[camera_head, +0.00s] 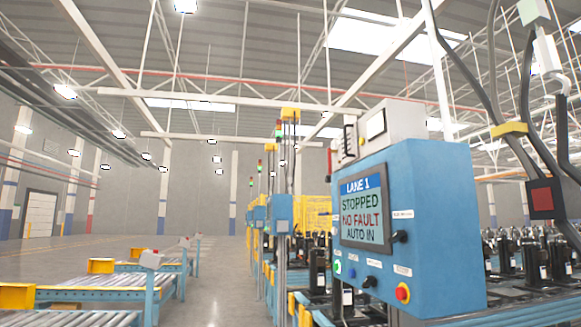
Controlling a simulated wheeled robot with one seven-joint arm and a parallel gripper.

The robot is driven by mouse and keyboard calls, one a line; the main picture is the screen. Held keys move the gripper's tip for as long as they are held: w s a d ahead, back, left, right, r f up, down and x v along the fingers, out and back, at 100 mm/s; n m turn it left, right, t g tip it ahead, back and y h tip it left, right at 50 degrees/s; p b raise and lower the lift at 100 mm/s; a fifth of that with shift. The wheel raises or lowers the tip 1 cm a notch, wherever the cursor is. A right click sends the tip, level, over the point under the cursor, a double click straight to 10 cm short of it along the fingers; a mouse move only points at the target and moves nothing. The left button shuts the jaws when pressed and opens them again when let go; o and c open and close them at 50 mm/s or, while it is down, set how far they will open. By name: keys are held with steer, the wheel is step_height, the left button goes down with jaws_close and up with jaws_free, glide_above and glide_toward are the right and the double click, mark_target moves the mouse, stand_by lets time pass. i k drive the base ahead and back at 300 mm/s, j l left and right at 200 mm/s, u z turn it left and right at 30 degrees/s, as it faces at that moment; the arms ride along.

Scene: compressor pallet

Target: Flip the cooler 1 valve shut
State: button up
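The cooler 1 valve cannot be made out in the head camera view; no handle labelled as such is legible. My gripper is not in this view. A blue control cabinet (440,225) stands close at the right. Its screen (363,212) reads LANE 1, STOPPED, NO FAULT, AUTO IN. A black knob (399,236) sits at the screen's lower right, and a red button on a yellow ring (403,292) is at the panel's lower right. Small green and blue buttons line the lower left of the panel.
Roller conveyors (85,293) with yellow blocks lie at the left. Several black compressor-like units (505,250) stand behind the cabinet at the right. Grey hoses and a red-and-black box (541,198) hang at the far right. Bare floor (222,290) runs between the conveyors and the cabinets.

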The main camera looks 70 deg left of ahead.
mark_target(329, 166)
steer(key=j+u, duration=0.3)
steer(key=i+j+u, duration=0.1)
steer(key=j+u, duration=0.15)
steer(key=j, duration=0.15)
steer(key=i+j+u, duration=0.15)
steer(key=j+u, duration=0.15)
steer(key=i+j, duration=0.2)
steer(key=j, duration=0.25)
steer(key=i+j+u, duration=0.1)
steer(key=j, duration=0.35)
steer(key=i+j, duration=0.25)
steer(key=j, duration=0.2)
steer(key=i+j+u, duration=0.1)
steer(key=j, duration=0.35)
steer(key=i+j, duration=0.3)
steer(key=i+j+u, duration=0.1)
steer(key=j, duration=0.45)
steer(key=i, duration=0.1)
